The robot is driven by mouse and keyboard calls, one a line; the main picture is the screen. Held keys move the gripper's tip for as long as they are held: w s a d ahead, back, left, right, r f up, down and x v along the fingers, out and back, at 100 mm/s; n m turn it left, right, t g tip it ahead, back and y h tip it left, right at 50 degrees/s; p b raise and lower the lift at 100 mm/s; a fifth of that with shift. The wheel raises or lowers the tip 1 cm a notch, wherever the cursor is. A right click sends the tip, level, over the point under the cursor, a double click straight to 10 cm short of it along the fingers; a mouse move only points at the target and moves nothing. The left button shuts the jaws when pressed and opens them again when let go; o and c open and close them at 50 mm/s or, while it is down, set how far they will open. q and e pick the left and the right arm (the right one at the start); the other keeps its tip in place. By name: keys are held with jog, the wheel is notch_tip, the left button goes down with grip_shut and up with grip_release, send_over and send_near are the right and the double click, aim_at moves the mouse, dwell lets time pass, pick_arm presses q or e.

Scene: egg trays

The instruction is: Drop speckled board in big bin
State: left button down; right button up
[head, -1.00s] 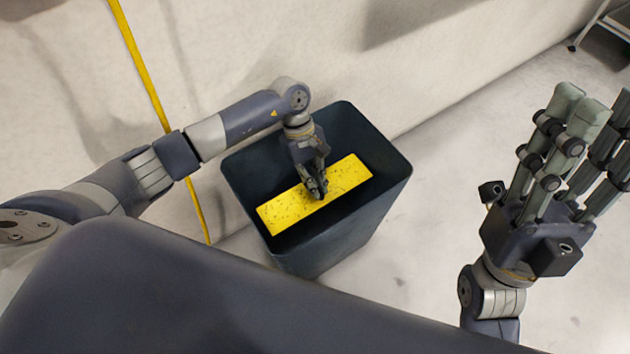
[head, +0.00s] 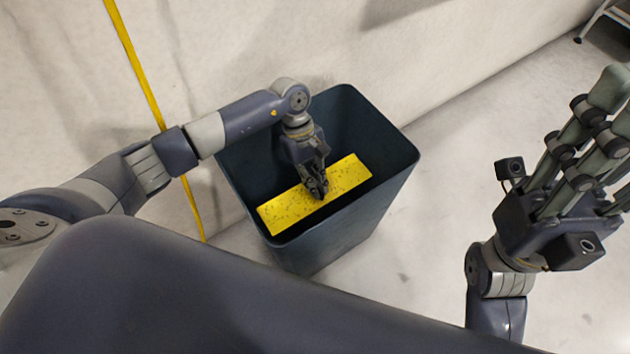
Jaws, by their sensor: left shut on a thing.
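The speckled board is a yellow strip with dark specks (head: 286,208), seen in the head view within the mouth of the big bin. The big bin (head: 345,243) is dark blue-grey, open at the top and stands on the floor against the wall. My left gripper (head: 317,190) reaches down over the bin and is shut on the speckled board near its middle. The fingers hide a small part of the board. My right gripper (head: 583,140) is at the right, away from the bin, with its fingers spread apart and nothing seen between them; its tips are partly cut off by the frame edge.
A pale wall (head: 420,60) rises behind the bin. A yellow line (head: 140,70) runs down at the left. A grey metal stand (head: 597,20) shows at the top right. The floor right of the bin is clear.

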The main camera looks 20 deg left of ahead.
pick_arm(q)
jog(key=c, duration=1.6)
grip_release()
jog(key=shift+c, duration=0.2)
jog(key=v, duration=0.7)
jog(key=shift+r, duration=0.15)
jog(key=shift+a, duration=0.1)
